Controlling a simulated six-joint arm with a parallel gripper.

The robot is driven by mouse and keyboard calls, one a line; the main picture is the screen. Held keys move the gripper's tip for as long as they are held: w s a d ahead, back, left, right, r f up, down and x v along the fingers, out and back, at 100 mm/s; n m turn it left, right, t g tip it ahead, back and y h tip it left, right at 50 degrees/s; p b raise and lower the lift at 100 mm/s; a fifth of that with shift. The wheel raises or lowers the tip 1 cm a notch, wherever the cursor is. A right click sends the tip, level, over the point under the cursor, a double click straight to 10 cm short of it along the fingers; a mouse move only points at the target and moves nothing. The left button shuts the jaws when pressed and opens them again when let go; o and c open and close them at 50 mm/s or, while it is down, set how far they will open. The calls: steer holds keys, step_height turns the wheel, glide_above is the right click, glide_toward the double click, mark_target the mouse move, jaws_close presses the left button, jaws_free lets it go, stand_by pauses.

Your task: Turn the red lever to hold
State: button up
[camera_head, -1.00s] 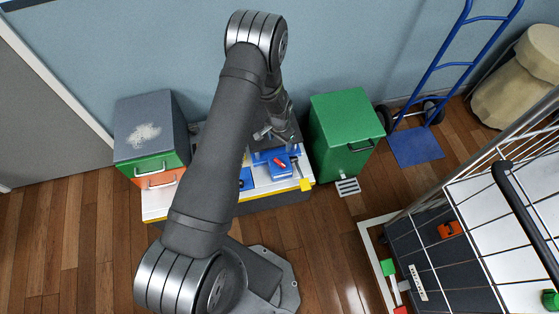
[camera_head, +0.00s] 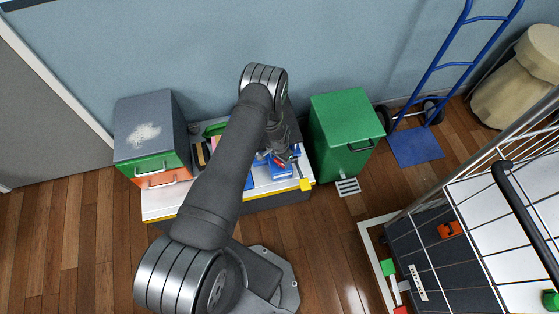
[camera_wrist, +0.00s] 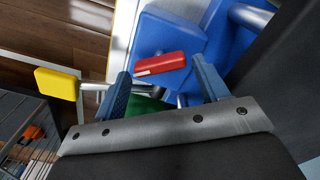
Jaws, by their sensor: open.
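The red lever (camera_wrist: 160,64) shows in the wrist view as a short red bar with a pale mark at one end. It is on a blue housing (camera_wrist: 168,32). My gripper (camera_wrist: 162,67) is open, with one blue finger to each side of the lever in the picture. Whether the fingers touch it, I cannot tell. In the head view my gripper (camera_head: 284,154) is low over the blue housing (camera_head: 283,171) and hides most of the lever. No hold marking is readable.
A yellow block (camera_wrist: 57,84) on a metal rod sticks out beside the housing; it also shows in the head view (camera_head: 306,185). A green cabinet (camera_head: 346,120) stands close on the right. A grey-topped box (camera_head: 147,122) stands on the bench's left.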

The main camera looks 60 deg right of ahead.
steer(key=shift+f, duration=0.7)
steer(key=c, duration=0.7)
steer(key=shift+m, duration=0.4)
steer(key=m, duration=0.6)
steer(key=shift+m, duration=0.3)
steer(key=m, duration=0.6)
steer(key=shift+m, duration=0.4)
